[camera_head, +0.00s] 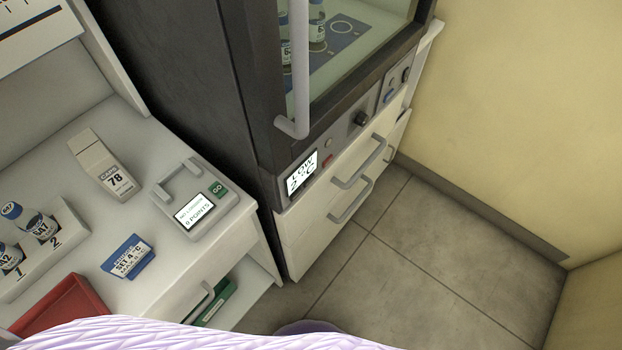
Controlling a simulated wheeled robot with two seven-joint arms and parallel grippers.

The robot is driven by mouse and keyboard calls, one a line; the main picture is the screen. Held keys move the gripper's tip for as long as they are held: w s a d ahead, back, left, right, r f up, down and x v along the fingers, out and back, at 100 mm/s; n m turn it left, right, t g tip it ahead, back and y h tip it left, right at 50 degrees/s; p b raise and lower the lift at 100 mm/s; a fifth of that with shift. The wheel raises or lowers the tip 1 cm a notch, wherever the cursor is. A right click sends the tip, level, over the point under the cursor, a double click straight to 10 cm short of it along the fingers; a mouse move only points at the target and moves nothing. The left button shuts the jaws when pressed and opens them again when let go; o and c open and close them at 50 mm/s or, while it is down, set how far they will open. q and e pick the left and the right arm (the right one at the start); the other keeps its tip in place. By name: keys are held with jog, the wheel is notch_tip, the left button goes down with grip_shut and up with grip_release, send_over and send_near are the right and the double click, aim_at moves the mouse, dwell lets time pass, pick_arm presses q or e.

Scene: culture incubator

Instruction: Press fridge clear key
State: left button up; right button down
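The fridge (258,120) is a dark cabinet with a glass door and a pale vertical handle (299,70). Its control strip runs below the door. At the strip's near end a lit display (301,173) reads "LOW 2 °C". Beside the display are a red key (327,160) and a small grey round part (329,143). Farther along are a black knob (361,118), a blue key (389,97) and another dark knob (405,75). The labels on the keys are too small to read, so I cannot tell which is the clear key. Neither gripper is in view.
White drawers (322,215) with protruding handles sit under the fridge. On the left counter are a reader with a "GO" key (203,210), a "78" box (101,165), a blue card (127,257), a vial rack (42,262) and a red tray (68,310). The tiled floor (440,260) is clear.

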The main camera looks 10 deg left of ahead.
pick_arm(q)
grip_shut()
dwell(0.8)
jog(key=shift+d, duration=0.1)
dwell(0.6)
